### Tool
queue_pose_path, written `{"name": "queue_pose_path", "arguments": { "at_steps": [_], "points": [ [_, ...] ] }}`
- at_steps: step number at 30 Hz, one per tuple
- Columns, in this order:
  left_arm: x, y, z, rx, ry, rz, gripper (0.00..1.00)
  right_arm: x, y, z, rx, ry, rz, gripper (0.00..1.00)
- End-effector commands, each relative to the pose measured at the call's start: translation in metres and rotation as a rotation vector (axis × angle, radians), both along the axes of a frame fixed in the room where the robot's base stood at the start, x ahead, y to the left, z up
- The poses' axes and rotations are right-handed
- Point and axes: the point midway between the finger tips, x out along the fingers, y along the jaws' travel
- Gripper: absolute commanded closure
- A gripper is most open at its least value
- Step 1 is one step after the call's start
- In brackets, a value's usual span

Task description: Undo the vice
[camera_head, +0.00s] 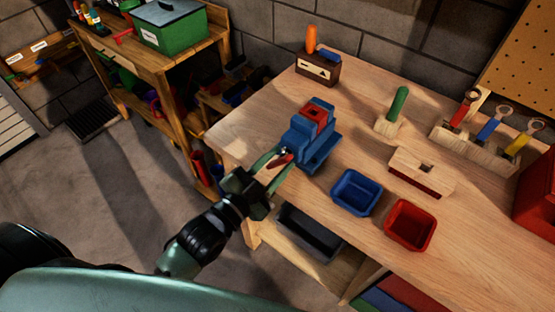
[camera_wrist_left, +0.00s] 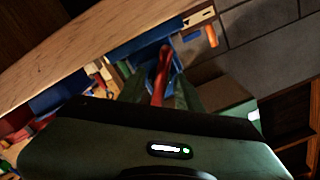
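The vice (camera_head: 311,138) is a blue block with a red part on top, standing at the left edge of the wooden workbench. Its red handle (camera_head: 281,160) sticks out at the front left. My left gripper (camera_head: 279,162) is at the handle, with its two green fingers apart on either side of it. In the left wrist view the red handle (camera_wrist_left: 161,76) runs between the fingers, in front of the blue vice body (camera_wrist_left: 147,45). Gaps seem to show beside the handle; any contact is hard to see. My right gripper is not in view.
On the workbench (camera_head: 245,125) are a blue tray (camera_head: 357,204), a red tray (camera_head: 427,207), a wooden block (camera_head: 422,166), a green-handled tool (camera_head: 397,104) and a tool rack (camera_head: 478,148). A small box (camera_head: 317,70) stands behind the vice. Open floor lies left of the bench.

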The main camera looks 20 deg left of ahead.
Motion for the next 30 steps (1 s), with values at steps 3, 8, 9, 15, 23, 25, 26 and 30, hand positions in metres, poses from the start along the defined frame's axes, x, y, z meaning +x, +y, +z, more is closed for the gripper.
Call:
{"name": "queue_pose_path", "arguments": {
  "at_steps": [3, 8, 9, 15, 23, 25, 26, 30],
  "points": [
    [0.000, 0.000, 0.000, 0.000, 0.000, 0.000, 0.65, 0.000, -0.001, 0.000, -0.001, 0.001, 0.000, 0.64],
    [0.000, 0.000, 0.000, 0.000, 0.001, 0.001, 0.88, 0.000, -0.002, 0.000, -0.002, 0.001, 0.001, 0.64],
    [0.000, 0.000, 0.000, 0.000, 0.001, 0.001, 0.99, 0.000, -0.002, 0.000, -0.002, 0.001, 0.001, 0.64],
    [0.000, 0.000, 0.000, -0.003, 0.002, 0.001, 1.00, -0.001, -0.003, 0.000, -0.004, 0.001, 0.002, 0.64],
    [0.000, 0.000, 0.001, -0.067, 0.027, 0.000, 1.00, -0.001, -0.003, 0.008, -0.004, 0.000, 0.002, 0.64],
    [0.000, 0.000, 0.002, -0.103, 0.039, -0.001, 1.00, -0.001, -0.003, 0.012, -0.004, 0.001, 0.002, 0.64],
    [0.000, -0.001, 0.002, -0.120, 0.047, -0.001, 1.00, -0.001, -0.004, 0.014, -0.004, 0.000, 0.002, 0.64],
    [0.000, -0.001, 0.002, -0.224, 0.084, -0.001, 1.00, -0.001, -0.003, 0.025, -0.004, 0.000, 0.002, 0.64]
  ]
}}
